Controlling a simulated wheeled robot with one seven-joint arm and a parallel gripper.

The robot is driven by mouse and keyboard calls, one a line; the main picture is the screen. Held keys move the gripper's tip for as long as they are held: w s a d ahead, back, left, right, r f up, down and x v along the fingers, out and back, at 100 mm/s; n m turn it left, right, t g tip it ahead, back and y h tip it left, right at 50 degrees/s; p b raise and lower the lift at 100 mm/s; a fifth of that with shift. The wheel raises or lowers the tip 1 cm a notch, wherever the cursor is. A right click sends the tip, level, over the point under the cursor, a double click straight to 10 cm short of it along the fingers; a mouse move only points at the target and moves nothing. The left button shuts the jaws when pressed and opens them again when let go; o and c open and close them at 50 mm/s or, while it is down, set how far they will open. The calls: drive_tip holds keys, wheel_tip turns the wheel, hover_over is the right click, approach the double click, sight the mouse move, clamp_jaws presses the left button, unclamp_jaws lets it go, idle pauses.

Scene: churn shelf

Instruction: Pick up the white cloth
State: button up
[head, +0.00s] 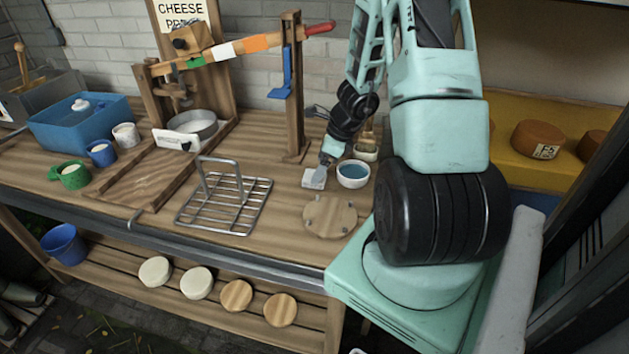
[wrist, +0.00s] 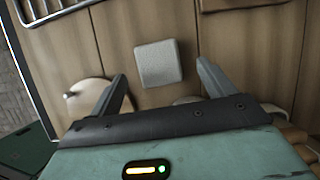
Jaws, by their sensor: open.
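The white cloth (head: 314,179) is a small folded square lying flat on the wooden bench, left of a bowl of blue liquid. In the wrist view the whole cloth (wrist: 158,63) shows as a pale grey-white square with rounded corners. My gripper (head: 326,161) is just above and behind the cloth in the head view. In the wrist view my gripper (wrist: 161,72) is open and empty, with one finger to each side of the cloth and a gap on both sides. I cannot tell how high the fingertips are above the bench.
The bowl of blue liquid (head: 353,181) is close on the right. A round wooden disc with pegs (head: 330,217) lies in front, and a wire rack (head: 222,212) stands to the left. A wooden press post (head: 293,90) rises behind left. Bare bench lies around the cloth.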

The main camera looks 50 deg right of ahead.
drive_tip(key=x, duration=0.3)
drive_tip(key=shift+f+b, duration=0.1)
drive_tip(key=shift+b, duration=0.2)
drive_tip(key=shift+c, duration=0.3)
drive_tip(key=c, duration=1)
wheel_tip(320, 180, up, 10)
drive_tip(key=p, duration=0.3)
drive_tip(key=shift+o, duration=0.4)
drive_tip(key=shift+a, duration=0.1)
